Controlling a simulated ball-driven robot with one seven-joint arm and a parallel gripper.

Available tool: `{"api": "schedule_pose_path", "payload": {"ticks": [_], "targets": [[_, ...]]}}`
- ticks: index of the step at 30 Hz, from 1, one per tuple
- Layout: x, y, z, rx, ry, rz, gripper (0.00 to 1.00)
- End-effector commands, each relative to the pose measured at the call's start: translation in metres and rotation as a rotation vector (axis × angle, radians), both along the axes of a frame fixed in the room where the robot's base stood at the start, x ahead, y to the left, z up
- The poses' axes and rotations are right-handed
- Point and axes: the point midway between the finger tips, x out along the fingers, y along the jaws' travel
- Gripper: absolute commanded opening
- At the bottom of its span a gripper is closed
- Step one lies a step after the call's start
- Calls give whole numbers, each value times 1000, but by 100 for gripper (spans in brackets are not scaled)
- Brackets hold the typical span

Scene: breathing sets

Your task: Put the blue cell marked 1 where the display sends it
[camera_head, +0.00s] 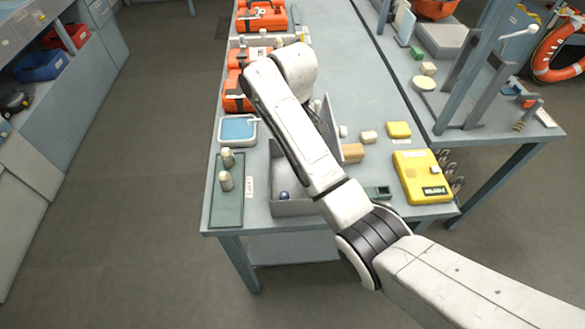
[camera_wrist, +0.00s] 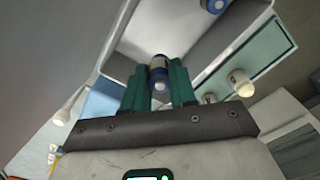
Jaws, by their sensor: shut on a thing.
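My gripper (camera_wrist: 158,88) has its two dark green fingers shut on a blue cell (camera_wrist: 158,66) with a pale end, over or inside a grey bin (camera_wrist: 140,42). The mark on the cell is not readable. Another blue cell (camera_wrist: 214,5) shows at the top of the wrist view. In the head view a blue cell (camera_head: 284,195) sits in the grey bin (camera_head: 296,208); my arm hides the gripper there. The yellow device (camera_head: 410,170) at the table's right has a small lit green display (camera_head: 436,190); its text is too small to read surely.
A green tray (camera_head: 227,214) left of the bin holds two upright cream-topped cells (camera_head: 225,181). A blue-topped dish (camera_head: 237,129) and orange cases (camera_head: 238,90) stand behind. A tan block (camera_head: 352,153) and a small dark green holder (camera_head: 378,192) lie right of the bin.

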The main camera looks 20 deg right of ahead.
Motion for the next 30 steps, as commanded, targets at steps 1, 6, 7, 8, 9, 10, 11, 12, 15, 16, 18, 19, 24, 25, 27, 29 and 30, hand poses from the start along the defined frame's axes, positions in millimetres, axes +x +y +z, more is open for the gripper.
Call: {"api": "schedule_pose_path", "payload": {"ticks": [1, 6, 7, 8, 9, 10, 11, 12, 15, 16, 18, 19, 24, 25, 27, 29, 30], "targets": [[-1, 0, -18, 0, 4, -1, 0], [-1, -1, -38, -1, 4, -1, 0], [-1, -1, -41, 0, 3, -1, 0], [-1, -1, -44, -1, 4, -1, 0], [-1, 0, -47, 0, 3, -1, 0], [-1, 0, -49, 0, 2, -1, 0], [-1, 0, -52, 0, 2, -1, 0], [-1, -1, -56, -1, 4, -1, 0], [-1, -1, -70, -1, 4, -1, 0], [-1, -1, -75, -1, 4, -1, 0], [-1, -1, -82, -1, 2, -1, 0], [-1, -1, -84, -1, 2, -1, 0], [-1, 0, -86, 0, 1, 0, 0], [-1, 0, -86, 0, 1, 0, 0], [-1, 0, -86, 0, 1, 0, 0], [-1, 0, -87, 0, 1, 0, 0], [-1, 0, -88, 0, 1, 0, 0]]}}
